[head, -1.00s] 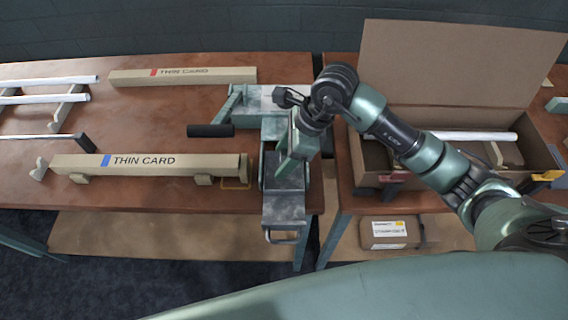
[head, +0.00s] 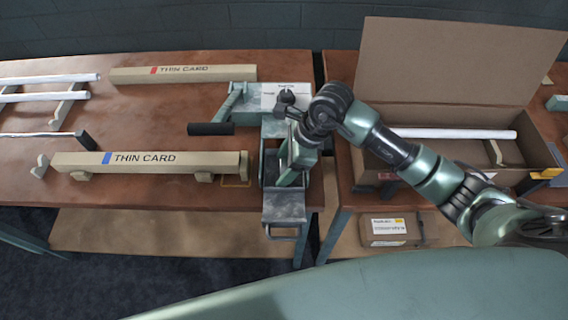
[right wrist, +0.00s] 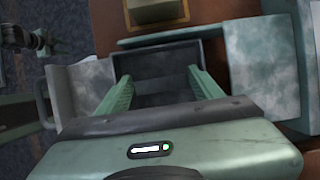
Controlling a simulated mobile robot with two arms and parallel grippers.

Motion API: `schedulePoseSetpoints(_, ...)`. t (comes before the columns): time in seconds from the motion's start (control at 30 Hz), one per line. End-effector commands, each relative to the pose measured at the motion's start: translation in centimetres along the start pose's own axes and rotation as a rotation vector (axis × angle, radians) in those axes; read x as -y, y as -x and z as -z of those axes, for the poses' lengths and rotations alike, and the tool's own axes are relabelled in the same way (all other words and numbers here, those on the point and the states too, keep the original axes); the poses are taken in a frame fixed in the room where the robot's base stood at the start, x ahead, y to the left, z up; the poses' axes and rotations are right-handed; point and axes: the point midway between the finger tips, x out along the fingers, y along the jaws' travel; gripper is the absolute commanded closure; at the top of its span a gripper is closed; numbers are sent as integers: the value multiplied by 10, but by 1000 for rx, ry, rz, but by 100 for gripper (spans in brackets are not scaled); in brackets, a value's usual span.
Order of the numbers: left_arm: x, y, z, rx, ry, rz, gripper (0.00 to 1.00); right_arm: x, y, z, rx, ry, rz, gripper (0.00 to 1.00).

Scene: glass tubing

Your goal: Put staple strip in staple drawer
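A green-grey stapling machine (head: 275,130) stands at the right end of the left table. Its grey staple drawer (head: 284,207) is pulled out toward me, with a handle at the front. My right gripper (head: 287,180) points down at the drawer. In the right wrist view the two green fingers (right wrist: 158,80) are apart, reaching over or into the dark drawer tray (right wrist: 155,58). I see nothing held between them. I cannot make out a staple strip; the tray floor is dark and partly hidden by the gripper.
A long "THIN CARD" box (head: 150,163) lies left of the machine, another (head: 185,74) behind. A black-gripped lever (head: 210,129) sticks out left. An open cardboard box (head: 450,80) stands on the right table. A labelled pack (head: 388,229) lies on the shelf below.

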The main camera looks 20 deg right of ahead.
Motion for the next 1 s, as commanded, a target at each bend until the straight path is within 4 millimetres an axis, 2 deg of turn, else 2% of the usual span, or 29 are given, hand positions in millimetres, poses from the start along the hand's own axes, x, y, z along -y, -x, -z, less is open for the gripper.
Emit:
schedulePoseSetpoints(0.2,1,5,1,-1,1,1,64,0,6,-2,0,0,0,34)
schedulePoseSetpoints(0.27,1,1,1,-1,1,1,64,2,12,0,-1,1,4,34)
schedulePoseSetpoints(0.7,1,-15,0,-2,1,2,64,2,100,0,-1,1,5,34)
schedulePoseSetpoints(0.83,1,-17,-1,-2,1,2,64,1,116,-1,0,1,2,34)
schedulePoseSetpoints(1.0,2,-17,-1,-2,0,2,64,0,123,-1,-1,0,0,34)
